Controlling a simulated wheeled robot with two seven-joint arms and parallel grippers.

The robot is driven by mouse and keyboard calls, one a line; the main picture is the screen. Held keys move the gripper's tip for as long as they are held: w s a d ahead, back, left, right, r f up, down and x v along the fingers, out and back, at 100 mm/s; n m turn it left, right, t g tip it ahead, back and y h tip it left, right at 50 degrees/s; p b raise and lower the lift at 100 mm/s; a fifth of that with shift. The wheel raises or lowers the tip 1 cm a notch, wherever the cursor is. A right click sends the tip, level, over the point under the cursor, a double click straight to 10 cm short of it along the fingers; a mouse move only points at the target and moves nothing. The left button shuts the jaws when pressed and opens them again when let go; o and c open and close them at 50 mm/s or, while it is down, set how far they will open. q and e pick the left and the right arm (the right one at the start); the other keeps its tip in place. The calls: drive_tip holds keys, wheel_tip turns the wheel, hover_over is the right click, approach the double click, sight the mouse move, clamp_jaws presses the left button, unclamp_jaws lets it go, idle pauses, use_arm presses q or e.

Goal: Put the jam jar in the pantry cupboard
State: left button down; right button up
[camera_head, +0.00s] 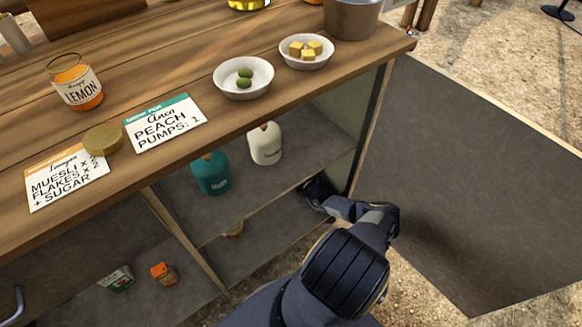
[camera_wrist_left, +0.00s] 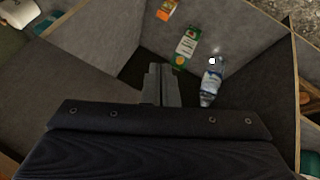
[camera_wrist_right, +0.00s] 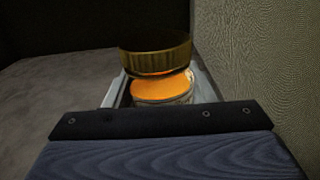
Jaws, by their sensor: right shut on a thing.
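My right arm reaches into the open cupboard (camera_head: 300,222) under the wooden counter, and my right gripper (camera_head: 318,192) is at the right end of its shelf, beside the side wall. In the right wrist view, my right gripper (camera_wrist_right: 160,92) is shut on a jar with a gold lid (camera_wrist_right: 155,54) and orange contents (camera_wrist_right: 160,90), which I take as the jam jar. The jar's base is hidden there, so I cannot tell whether it touches the shelf. My left gripper (camera_wrist_left: 161,80) looks shut and empty in the left wrist view; it is outside the head view.
A teal jar (camera_head: 212,173) and a cream jar (camera_head: 265,144) stand left of my right gripper. The open door (camera_head: 470,190) is on the right. An open lemon jar (camera_head: 78,88), cards and bowls are on the counter.

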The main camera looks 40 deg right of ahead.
drive_tip(key=shift+f, duration=0.1)
drive_tip(key=o, duration=0.8)
drive_tip(key=shift+f, duration=0.1)
drive_tip(key=o, duration=0.5)
drive_tip(key=shift+r, duration=0.3)
drive_tip(key=s+p, duration=0.1)
drive_tip(key=s, duration=0.2)
drive_tip(key=s+p, duration=0.1)
drive_tip(key=s, duration=0.3)
drive_tip(key=s+a+p, duration=0.1)
drive_tip(key=s, duration=0.2)
drive_tip(key=shift+s, duration=0.3)
drive_tip(key=shift+s+a+f, duration=0.1)
drive_tip(key=shift+s+a, duration=0.05)
drive_tip(key=shift+s, duration=0.55)
